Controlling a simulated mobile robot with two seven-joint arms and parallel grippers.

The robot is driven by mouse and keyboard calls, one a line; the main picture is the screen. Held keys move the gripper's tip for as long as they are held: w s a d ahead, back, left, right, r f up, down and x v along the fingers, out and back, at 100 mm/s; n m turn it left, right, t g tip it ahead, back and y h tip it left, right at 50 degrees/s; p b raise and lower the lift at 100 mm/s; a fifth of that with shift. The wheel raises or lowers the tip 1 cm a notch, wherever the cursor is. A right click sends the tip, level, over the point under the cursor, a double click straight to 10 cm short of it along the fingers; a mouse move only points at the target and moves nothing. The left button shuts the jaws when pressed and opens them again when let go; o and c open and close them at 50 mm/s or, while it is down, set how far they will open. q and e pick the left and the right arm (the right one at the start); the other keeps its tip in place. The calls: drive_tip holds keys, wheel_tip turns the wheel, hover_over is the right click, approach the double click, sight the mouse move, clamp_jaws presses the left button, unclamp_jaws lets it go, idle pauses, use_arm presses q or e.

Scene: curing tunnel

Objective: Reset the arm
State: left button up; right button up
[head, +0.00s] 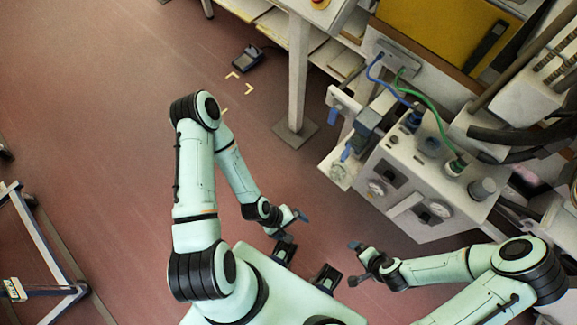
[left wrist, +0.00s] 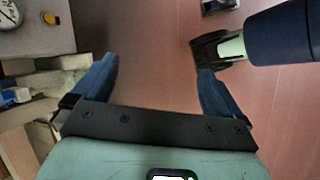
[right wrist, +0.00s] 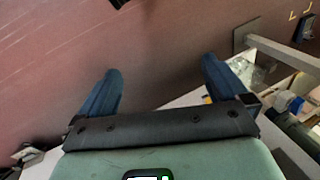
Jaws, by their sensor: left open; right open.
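My left arm (head: 196,200) comes in from the left, bent at a high elbow. Its gripper (head: 292,226) hangs over the floor near the middle of the head view. In the left wrist view the left gripper (left wrist: 155,95) has its two blue fingers spread apart with nothing between them. My right gripper (head: 358,262) is to the right of the left one, in front of the grey machine. In the right wrist view the right gripper (right wrist: 160,95) is also spread and empty.
A grey control unit (head: 410,190) with gauges and blue and green hoses stands close to the right arm. A table leg (head: 298,70) rises behind it. A foot pedal (head: 248,59) lies on the red floor. A metal frame (head: 40,240) stands at left. The left floor is mostly clear.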

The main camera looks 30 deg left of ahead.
drive_tip(key=shift+s, duration=0.1)
idle(0.4)
use_arm(q)
drive_tip(key=shift+s+a+r+m+g+y+p, duration=0.25)
drive_tip(key=shift+s+m+g, duration=0.35)
drive_tip(key=shift+m, duration=0.75)
drive_tip(key=shift+s+a+r+m+g+y+p, duration=0.1)
drive_tip(key=shift+s+a+m+g+y+p, duration=0.4)
drive_tip(key=shift+m, duration=0.8)
drive_tip(key=shift+s+r+m+g+y+p, duration=0.2)
drive_tip(key=shift+s+m+g, duration=0.2)
drive_tip(key=shift+s+m, duration=0.7)
use_arm(e)
drive_tip(key=s+a+g, duration=0.1)
drive_tip(key=s+g, duration=0.1)
drive_tip(key=s, duration=0.4)
drive_tip(key=shift+s+a+r+g+y, duration=0.3)
drive_tip(key=shift+a, duration=0.1)
use_arm(q)
drive_tip(key=shift+w+m, duration=0.25)
drive_tip(key=shift+w, duration=0.05)
